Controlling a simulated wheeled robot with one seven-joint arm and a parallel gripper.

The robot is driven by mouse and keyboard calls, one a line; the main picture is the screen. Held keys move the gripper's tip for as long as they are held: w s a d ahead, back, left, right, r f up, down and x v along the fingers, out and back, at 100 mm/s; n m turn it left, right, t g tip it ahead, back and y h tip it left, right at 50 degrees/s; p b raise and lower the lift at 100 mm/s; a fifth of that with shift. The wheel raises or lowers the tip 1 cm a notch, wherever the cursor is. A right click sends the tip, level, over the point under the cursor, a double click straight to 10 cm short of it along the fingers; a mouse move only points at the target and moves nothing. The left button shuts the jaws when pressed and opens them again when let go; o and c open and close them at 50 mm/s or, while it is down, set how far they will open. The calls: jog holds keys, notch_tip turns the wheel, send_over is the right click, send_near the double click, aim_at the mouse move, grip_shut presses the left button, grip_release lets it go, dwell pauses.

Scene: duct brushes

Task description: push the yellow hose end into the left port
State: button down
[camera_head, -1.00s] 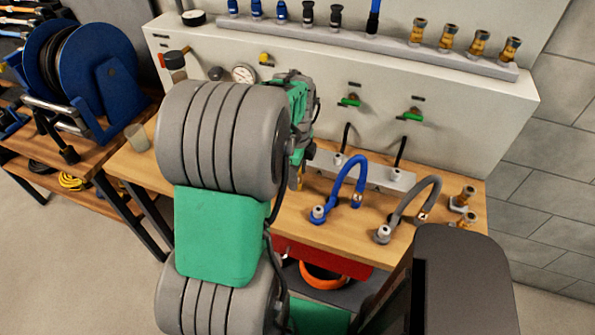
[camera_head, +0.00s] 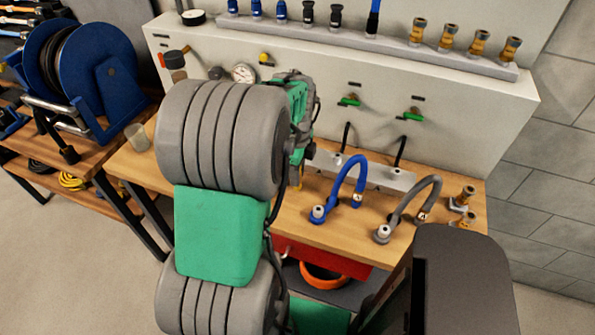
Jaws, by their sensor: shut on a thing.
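My gripper (camera_head: 308,150) is at the bench's back edge, in front of the white panel, mostly hidden by my own green and grey arm. The hose end itself is hidden. A grey metal port strip (camera_head: 371,176) runs along the foot of the panel. Its left part, with the left port, is hidden behind my arm, so I cannot tell whether the hose end touches the port.
A blue hose (camera_head: 345,180) and a grey hose (camera_head: 424,192) arch above the wooden bench (camera_head: 355,228), right of my gripper. Brass fittings (camera_head: 465,200) stand at the bench's right end. The white panel (camera_head: 452,122) rises behind.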

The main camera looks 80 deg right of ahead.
jog(key=shift+r, duration=0.15)
dwell(0.8)
jog(key=shift+r+p, duration=2.25)
jog(key=shift+r, duration=0.65)
jog(key=w+a+r+n, duration=0.1)
jog(key=w+a+n, duration=0.45)
jog(key=w, duration=0.35)
jog(key=w+a+r+n, duration=0.1)
jog(key=w+a+n, duration=0.3)
jog(key=w+n, duration=0.4)
jog(key=w+a+r+n, duration=0.2)
jog(key=w+a+n, duration=0.3)
jog(key=w, duration=0.4)
jog(key=w+a+r+n, duration=0.1)
jog(key=w+a+n, duration=0.1)
jog(key=a+n, duration=0.4)
jog(key=w+a+r+n, duration=0.1)
jog(key=w+a+n, duration=0.2)
jog(key=a+n, duration=0.3)
jog(key=w+a+r+n, duration=0.1)
jog(key=w+a+n, duration=0.2)
jog(key=a, duration=1.1)
jog(key=n, duration=0.3)
jog(key=shift+w+a, duration=0.25)
jog(key=shift+a, duration=0.05)
